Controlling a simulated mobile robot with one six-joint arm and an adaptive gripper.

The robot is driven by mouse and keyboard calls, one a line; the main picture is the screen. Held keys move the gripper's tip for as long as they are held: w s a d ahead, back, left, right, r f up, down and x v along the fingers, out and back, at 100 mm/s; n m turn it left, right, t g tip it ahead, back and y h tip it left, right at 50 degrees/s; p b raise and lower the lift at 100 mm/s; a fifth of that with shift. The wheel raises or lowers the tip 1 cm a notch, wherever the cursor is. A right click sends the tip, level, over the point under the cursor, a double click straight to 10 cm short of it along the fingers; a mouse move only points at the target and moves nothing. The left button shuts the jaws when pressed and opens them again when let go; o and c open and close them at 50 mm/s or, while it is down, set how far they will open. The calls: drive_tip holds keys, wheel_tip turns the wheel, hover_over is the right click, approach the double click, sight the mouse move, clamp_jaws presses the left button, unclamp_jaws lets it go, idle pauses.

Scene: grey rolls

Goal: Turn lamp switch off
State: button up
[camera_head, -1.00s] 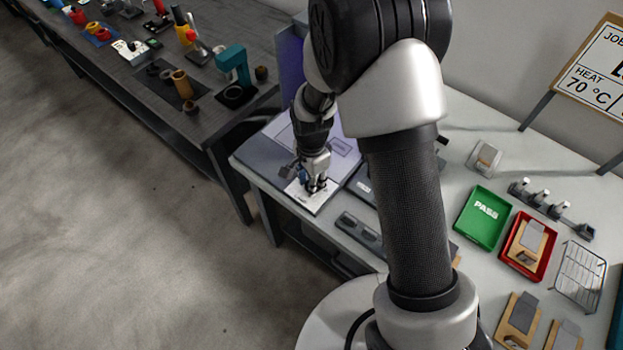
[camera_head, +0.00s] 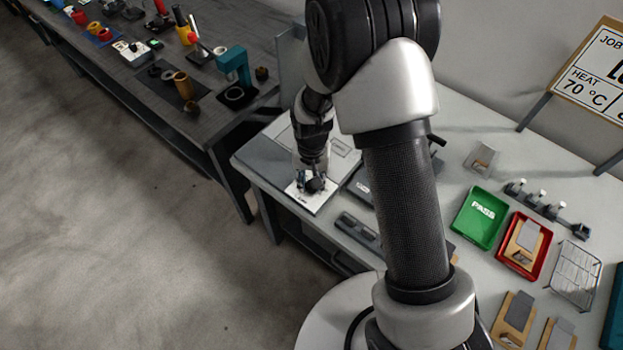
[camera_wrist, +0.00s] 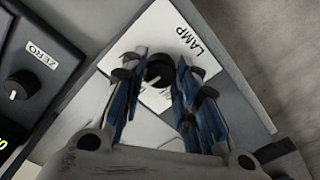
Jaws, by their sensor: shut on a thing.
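The lamp switch is a dark round knob (camera_wrist: 159,69) on a white plate (camera_wrist: 172,35) marked LAMP in the wrist view. In the head view the plate (camera_head: 317,205) lies at the near left of the light bench. My gripper (camera_wrist: 158,76) has one finger on each side of the knob and is shut on it. In the head view my gripper (camera_head: 316,184) points down over the plate and hides most of the knob. The upright panel (camera_head: 290,62) behind the plate looks plain grey, with no purple glow.
A dark box with a ZERO knob (camera_wrist: 23,83) stands left of the plate in the wrist view. A green PASS tray (camera_head: 478,218), a red tray (camera_head: 545,257) and a wire rack (camera_head: 577,268) are farther right. The dark bench with tools is at the left.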

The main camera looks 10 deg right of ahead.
drive_tip(key=n, duration=0.6)
drive_tip(key=shift+p, duration=0.35)
drive_tip(key=n, duration=0.6)
drive_tip(key=shift+n, duration=0.4)
drive_tip(key=o, duration=1.1)
drive_tip(key=shift+r, duration=0.1)
wheel_tip(320, 180, up, 12)
drive_tip(key=shift+f, duration=0.1)
